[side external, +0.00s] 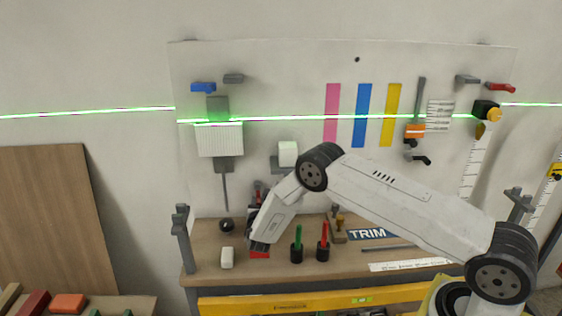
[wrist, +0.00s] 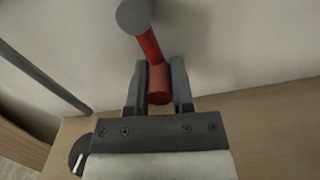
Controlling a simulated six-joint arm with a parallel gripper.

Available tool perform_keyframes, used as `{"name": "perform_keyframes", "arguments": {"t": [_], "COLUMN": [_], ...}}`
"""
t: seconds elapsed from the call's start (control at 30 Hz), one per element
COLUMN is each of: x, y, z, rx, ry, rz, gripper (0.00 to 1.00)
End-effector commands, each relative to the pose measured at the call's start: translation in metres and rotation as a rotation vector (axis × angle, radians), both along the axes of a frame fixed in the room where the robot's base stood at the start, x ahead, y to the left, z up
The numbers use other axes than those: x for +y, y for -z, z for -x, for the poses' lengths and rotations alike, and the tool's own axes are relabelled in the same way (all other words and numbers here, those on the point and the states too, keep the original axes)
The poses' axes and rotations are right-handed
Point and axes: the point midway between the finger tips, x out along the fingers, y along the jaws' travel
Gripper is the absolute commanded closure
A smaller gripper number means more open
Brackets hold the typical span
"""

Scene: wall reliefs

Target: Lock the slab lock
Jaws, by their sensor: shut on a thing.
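In the wrist view a red lever (wrist: 150,48) hangs from a round grey pivot (wrist: 133,15) on the pale wall panel. Its lower end, a short red cylinder, sits between the two dark fingers of my gripper (wrist: 159,76). The fingers are shut on this red handle. The lever slants down and slightly right in that view. In the side view my forearm covers most of this spot, and only small dark parts show beside it. I cannot make out a bolt or any lock marking.
A thin grey rod (side external: 225,192) hangs below a white ribbed block (side external: 220,139), left of my arm. A black knob (side external: 226,225), a white block (side external: 227,257) and green and red-handled tools (side external: 298,240) stand on the wooden bench (side external: 205,262). A white cube (side external: 288,153) is mounted above.

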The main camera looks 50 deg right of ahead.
Motion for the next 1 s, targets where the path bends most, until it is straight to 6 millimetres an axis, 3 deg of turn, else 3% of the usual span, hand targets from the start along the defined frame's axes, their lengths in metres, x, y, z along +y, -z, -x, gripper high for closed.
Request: {"name": "perform_keyframes", "arguments": {"t": [0.57, 0.6, 0.7, 1.0], "x": [0.0026, 0.0026, 0.0025, 0.0021], "y": [0.0003, 0.0003, 0.0002, 0.0001], "z": [-0.0020, -0.0020, -0.0020, -0.0017], "rx": [-0.035, -0.034, -0.034, -0.033], "ry": [-0.001, -0.002, -0.001, 0.000], "rz": [-0.036, -0.037, -0.035, -0.035], "gripper": [1.00, 0.61, 0.36, 0.36]}}
